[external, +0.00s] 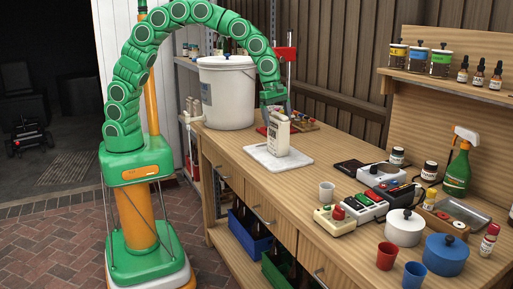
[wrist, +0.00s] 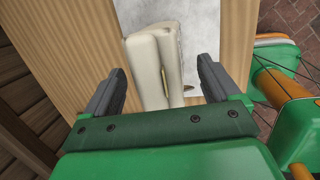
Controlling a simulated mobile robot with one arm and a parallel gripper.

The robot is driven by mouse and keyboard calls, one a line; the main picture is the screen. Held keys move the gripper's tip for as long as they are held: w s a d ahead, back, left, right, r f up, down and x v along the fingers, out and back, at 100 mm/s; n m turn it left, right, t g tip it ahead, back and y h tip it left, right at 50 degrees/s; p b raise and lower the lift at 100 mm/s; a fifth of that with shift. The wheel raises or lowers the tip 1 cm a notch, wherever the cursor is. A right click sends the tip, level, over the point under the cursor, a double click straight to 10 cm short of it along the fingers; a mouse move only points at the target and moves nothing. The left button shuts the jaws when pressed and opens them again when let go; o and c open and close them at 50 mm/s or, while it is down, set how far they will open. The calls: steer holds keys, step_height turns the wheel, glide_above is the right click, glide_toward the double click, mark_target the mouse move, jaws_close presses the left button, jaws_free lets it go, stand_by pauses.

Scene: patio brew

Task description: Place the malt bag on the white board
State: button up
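The malt bag (external: 279,135) is a cream, upright bag with printing on its front, standing on the white board (external: 299,158) on the workbench. My gripper (external: 276,107) is directly above the bag, with its fingers pointing down near the bag's top. In the wrist view the bag (wrist: 155,62) lies between the two grey fingers of my gripper (wrist: 163,67). The fingers are spread, and a gap shows at the bag's right side. Part of the white board (wrist: 200,35) shows behind the bag. The bag's lower part is partly hidden in the wrist view.
A large white bucket (external: 226,92) stands left of the board, close to my arm. A red-topped stand (external: 286,55) and a small rack of bottles (external: 304,124) are behind.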

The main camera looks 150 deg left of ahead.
steer(key=shift+r, duration=0.1)
step_height(320, 180, up, 12)
steer(key=s+d, duration=0.2)
steer(key=w+d+m+g+h, duration=0.1)
steer(key=d+m, duration=0.8)
steer(key=d, duration=0.8)
steer(key=d+m+h, duration=0.1)
steer(key=d+m, duration=0.8)
steer(key=d, duration=0.8)
steer(key=s+d+f+m+g, duration=0.1)
steer(key=s+d+f+m, duration=0.1)
steer(key=s+d+m, duration=0.7)
steer(key=s+d+f+m+g, duration=0.1)
steer(key=s+d+f+m, duration=0.2)
steer(key=s+d+m, duration=0.5)
steer(key=shift+s+d+f+m+y, duration=0.2)
steer(key=shift+s+d+m+y, duration=0.15)
steer(key=shift+s+d, duration=0.5)
steer(key=shift+s+a, duration=0.2)
